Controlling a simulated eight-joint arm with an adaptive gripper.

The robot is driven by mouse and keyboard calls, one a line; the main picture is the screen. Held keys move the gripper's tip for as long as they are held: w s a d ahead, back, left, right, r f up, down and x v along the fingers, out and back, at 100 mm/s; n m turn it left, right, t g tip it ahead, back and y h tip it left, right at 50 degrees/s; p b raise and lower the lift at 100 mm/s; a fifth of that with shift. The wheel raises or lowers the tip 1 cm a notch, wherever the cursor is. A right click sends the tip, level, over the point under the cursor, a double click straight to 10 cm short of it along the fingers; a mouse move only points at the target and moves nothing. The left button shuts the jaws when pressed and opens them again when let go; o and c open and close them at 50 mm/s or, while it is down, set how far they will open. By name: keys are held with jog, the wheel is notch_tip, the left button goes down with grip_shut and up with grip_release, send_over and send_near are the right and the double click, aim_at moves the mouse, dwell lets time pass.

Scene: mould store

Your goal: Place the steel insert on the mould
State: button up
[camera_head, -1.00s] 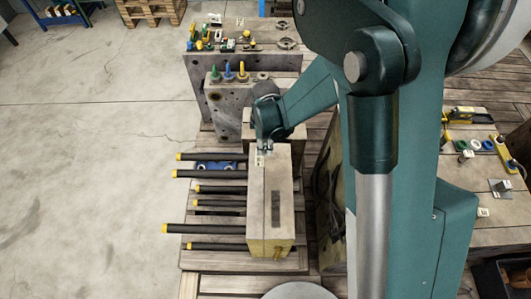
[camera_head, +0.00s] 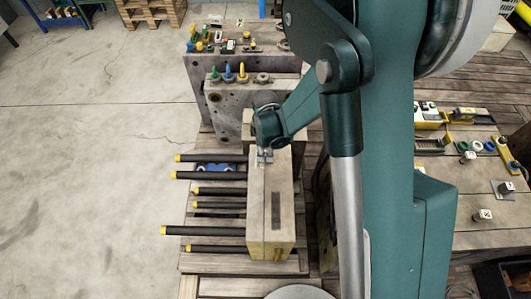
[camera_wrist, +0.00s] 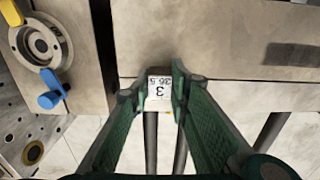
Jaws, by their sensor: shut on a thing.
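The mould is a long pale block (camera_head: 272,192) with a dark slot in its top, lying in the middle of the head view. Its top also fills the upper part of the wrist view (camera_wrist: 215,50). My gripper (camera_head: 264,154) points down at the far end of the mould. In the wrist view my gripper (camera_wrist: 158,90) is shut on a small pale block with a printed label reading 3 and 36.5, seemingly the steel insert (camera_wrist: 158,86). It lies across the mould's edge in that view. I cannot tell whether it touches the mould.
Several black bars with yellow ends (camera_head: 210,175) stick out left of the mould. Behind it stand upright plates (camera_head: 225,98) with coloured pegs. A bench with small parts (camera_head: 475,160) is at the right. Open concrete floor (camera_head: 90,170) lies at the left.

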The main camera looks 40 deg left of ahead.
jog(key=shift+f, duration=0.2)
jog(key=o, duration=1)
jog(key=shift+r, duration=0.15)
notch_tip(320, 180, up, 12)
jog(key=p, duration=0.2)
jog(key=shift+p, duration=0.4)
jog(key=shift+r, duration=0.1)
dwell(0.5)
